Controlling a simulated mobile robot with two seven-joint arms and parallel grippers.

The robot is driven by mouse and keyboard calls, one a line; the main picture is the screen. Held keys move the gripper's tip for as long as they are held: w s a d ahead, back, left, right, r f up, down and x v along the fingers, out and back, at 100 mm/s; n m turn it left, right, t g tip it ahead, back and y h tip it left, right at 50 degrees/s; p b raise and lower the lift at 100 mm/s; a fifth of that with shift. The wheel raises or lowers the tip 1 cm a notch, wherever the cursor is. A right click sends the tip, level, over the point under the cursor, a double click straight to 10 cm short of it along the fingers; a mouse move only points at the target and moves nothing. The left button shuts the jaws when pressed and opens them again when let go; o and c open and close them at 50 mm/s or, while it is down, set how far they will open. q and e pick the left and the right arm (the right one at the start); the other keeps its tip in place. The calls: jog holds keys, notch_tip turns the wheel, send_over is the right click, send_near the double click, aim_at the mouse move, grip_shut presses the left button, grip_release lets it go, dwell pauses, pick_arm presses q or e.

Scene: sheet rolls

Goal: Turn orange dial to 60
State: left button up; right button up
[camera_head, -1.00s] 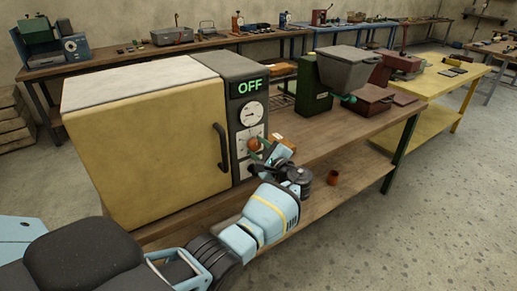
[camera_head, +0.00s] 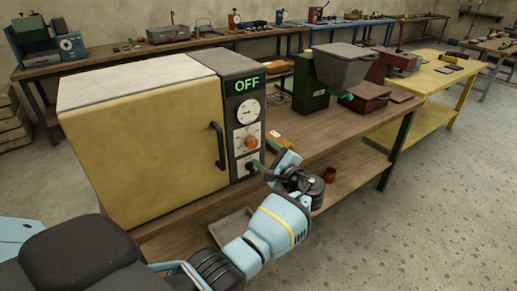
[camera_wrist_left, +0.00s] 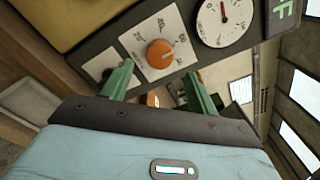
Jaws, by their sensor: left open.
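The orange dial (camera_head: 251,142) sits on a white scale plate on the dark control panel of a yellow-fronted oven (camera_head: 150,150). My right gripper is not in view.
The display (camera_head: 248,83) reads OFF, with a round gauge (camera_head: 248,111) below it. A black door handle (camera_head: 219,146) stands out left of the panel. A green machine (camera_head: 310,92) stands on the bench to the right.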

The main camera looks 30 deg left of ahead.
pick_arm(q)
jog(key=shift+v, duration=1.25)
jog(key=s+d+f+t+h, duration=0.1)
jog(key=s+f+h, duration=0.4)
jog(key=f, duration=0.6)
jog(key=s+d+f+h, duration=0.1)
jog(key=s+f+h, duration=0.2)
jog(key=s+f, duration=0.55)
jog(key=s+d+f+n+h+p, duration=0.1)
jog(key=s+d+f+n+h, duration=0.3)
jog(key=s+f, duration=0.7)
jog(key=s+d+r+n+h, duration=0.2)
jog(key=s+d+n+h, duration=0.1)
jog(key=s, duration=0.6)
jog(key=s+d+r+n+t+h+p, duration=0.1)
jog(key=s+d+r+n+h, duration=0.1)
jog(key=s, duration=0.8)
jog(key=shift+s+d+n+h, duration=0.3)
jog(key=shift+d+n+h, duration=0.4)
jog(key=shift+n+h, duration=0.15)
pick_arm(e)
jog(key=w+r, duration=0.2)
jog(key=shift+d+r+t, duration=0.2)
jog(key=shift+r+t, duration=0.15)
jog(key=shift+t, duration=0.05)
pick_arm(q)
jog(key=shift+c, duration=0.5)
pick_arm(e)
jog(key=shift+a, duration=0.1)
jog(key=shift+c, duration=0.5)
